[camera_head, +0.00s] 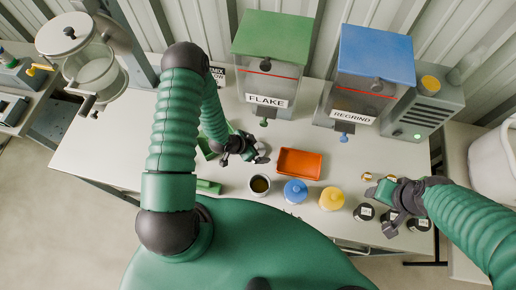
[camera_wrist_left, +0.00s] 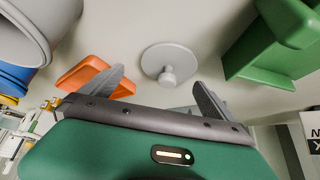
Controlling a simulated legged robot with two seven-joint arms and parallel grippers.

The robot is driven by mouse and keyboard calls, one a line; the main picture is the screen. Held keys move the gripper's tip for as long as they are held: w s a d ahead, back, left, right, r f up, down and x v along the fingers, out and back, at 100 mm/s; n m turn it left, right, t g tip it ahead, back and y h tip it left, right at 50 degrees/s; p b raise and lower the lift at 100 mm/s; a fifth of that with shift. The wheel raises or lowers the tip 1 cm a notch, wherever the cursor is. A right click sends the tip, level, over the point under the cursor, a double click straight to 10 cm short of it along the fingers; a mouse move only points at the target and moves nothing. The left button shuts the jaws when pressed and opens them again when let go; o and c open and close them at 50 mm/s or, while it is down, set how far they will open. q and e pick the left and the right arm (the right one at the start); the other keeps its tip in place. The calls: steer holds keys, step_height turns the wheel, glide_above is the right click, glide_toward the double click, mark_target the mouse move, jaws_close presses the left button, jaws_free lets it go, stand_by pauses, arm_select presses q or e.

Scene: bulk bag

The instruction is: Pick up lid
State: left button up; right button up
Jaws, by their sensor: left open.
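A round grey lid (camera_wrist_left: 170,58) with a small knob lies on the table in the left wrist view. In the head view the lid (camera_head: 263,158) is partly hidden by my left gripper. My left gripper (camera_head: 250,151) is open, with the lid between and beyond its fingertips in the left wrist view (camera_wrist_left: 158,80); the fingers appear clear of it. A grey cup (camera_head: 259,186) with dark contents stands open near the lid. My right gripper (camera_head: 392,207) is at the right side of the table, near dark-topped jars; its finger opening is not clear.
An orange tray (camera_head: 299,163) lies right of the lid. A blue jar (camera_head: 295,191) and a yellow jar (camera_head: 332,198) stand right of the cup. A green object (camera_wrist_left: 270,45) is close to the left gripper. FLAKE (camera_head: 267,92) and REGRIND (camera_head: 355,104) hoppers stand at the back.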

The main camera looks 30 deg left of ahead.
arm_select(q)
steer(key=shift+w+f, duration=0.1)
steer(key=shift+f, duration=0.2)
steer(key=shift+a+f, duration=0.2)
steer(key=shift+a, duration=0.25)
steer(key=shift+w+a+f, duration=0.1)
steer(key=shift+w+a, duration=0.05)
steer(key=shift+a, duration=0.2)
steer(key=c, duration=0.4)
steer(key=shift+c, duration=1.3)
steer(key=shift+d, duration=0.2)
steer(key=shift+c, duration=1.2)
steer(key=shift+d, duration=0.35)
steer(key=c, duration=0.5)
steer(key=shift+d+r, duration=0.1)
steer(key=shift+r, duration=0.1)
arm_select(e)
steer(key=shift+a+r, duration=0.1)
steer(key=shift+a, duration=0.2)
